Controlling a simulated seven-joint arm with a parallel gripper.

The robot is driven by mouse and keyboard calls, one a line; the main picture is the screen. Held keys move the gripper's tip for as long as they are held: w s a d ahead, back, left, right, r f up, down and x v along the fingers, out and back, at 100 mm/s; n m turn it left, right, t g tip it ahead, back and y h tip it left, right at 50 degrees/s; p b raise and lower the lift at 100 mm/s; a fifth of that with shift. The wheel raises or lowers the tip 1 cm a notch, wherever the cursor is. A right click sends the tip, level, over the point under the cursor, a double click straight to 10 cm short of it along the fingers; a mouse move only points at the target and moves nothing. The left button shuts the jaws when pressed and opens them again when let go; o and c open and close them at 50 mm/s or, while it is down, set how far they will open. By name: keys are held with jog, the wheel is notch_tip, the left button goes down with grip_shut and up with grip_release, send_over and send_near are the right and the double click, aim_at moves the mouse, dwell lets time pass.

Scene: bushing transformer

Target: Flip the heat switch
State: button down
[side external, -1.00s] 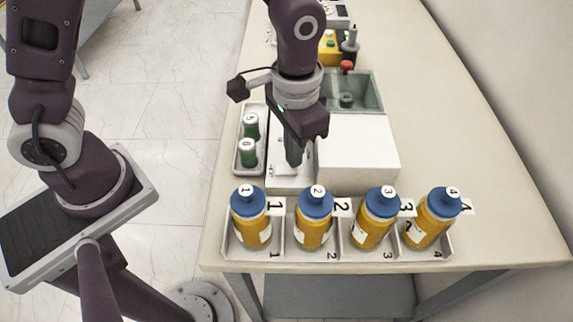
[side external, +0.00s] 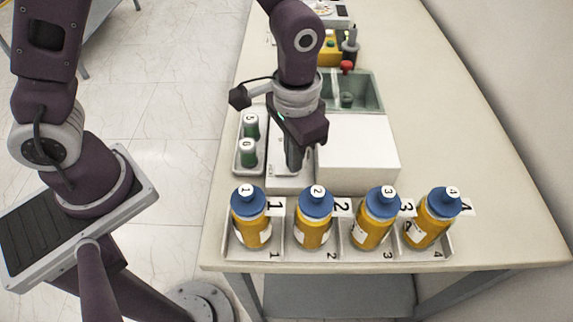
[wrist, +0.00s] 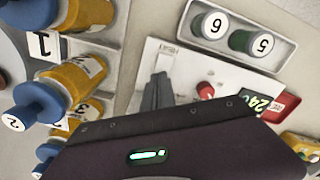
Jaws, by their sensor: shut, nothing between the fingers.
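The white heat panel (wrist: 190,62) lies below my gripper in the wrist view. It carries a small HEAT label, a red knob (wrist: 205,90) and a lit display (wrist: 262,104). My gripper (wrist: 160,78) is shut and empty, with its fingertips over the panel close to the label. A pale piece, possibly the switch, shows just beyond the fingertips; its position and any contact cannot be made out. In the side view my gripper (side external: 294,168) points down at the panel (side external: 285,184), beside the white box, and hides part of the panel.
A tray with green-bodied cans 5 and 6 (side external: 248,143) stands left of the panel. A row of yellow bottles with blue caps (side external: 315,215) stands in front. A white box (side external: 358,165) is close on the right. Table farther right is clear.

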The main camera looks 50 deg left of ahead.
jog(key=shift+f, duration=0.15)
jog(key=shift+r, duration=3.55)
